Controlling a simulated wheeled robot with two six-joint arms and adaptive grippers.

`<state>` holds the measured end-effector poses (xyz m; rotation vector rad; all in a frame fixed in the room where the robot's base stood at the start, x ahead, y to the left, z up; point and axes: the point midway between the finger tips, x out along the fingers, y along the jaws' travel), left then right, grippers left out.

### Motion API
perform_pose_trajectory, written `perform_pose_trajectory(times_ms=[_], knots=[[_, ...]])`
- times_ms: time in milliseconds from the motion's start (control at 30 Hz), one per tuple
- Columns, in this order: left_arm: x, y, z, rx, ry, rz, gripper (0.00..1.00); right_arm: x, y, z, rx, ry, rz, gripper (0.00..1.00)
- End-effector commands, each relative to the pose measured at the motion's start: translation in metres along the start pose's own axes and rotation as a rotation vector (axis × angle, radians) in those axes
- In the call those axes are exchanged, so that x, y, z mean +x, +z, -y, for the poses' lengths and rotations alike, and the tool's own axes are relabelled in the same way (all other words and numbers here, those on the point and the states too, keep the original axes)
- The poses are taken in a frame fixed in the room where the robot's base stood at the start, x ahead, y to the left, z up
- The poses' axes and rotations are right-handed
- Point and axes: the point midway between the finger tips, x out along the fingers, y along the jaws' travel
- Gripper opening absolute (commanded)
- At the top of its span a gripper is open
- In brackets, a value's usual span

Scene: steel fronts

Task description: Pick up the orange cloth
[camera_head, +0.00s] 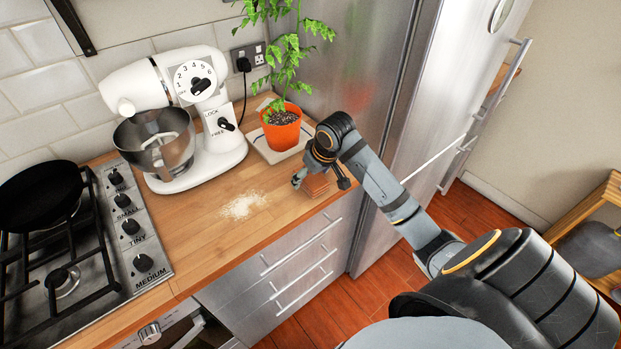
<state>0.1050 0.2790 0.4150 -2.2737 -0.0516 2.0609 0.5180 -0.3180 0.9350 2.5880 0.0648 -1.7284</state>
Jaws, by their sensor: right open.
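The orange cloth (315,186) lies near the front right edge of the wooden counter, looking like a small folded orange-brown piece. It is partly hidden by my gripper. My right gripper (322,183) is right over the cloth, pointing down, with its fingers apart on either side of it. I cannot tell whether the fingers touch the cloth. My left gripper is not in view.
A potted plant in an orange pot (282,128) stands on a white tray behind my gripper. A white stand mixer (213,128), spilled white powder (243,205) and a gas hob (75,255) are to the left. A steel fridge (440,85) stands at right.

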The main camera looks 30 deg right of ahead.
Motion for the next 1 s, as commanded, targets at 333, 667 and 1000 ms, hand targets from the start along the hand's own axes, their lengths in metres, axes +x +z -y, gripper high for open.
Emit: perform_pose_trajectory(times_ms=[333,667,1000], knots=[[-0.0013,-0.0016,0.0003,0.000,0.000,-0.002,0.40,0.0010,0.0006,0.0000,0.000,0.000,0.001,0.84],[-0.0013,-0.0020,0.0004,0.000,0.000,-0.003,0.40,0.0009,0.0005,0.0000,0.000,0.000,0.000,0.39],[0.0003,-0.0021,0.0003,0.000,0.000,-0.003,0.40,0.0010,0.0004,-0.0001,0.000,0.000,0.000,0.27]])
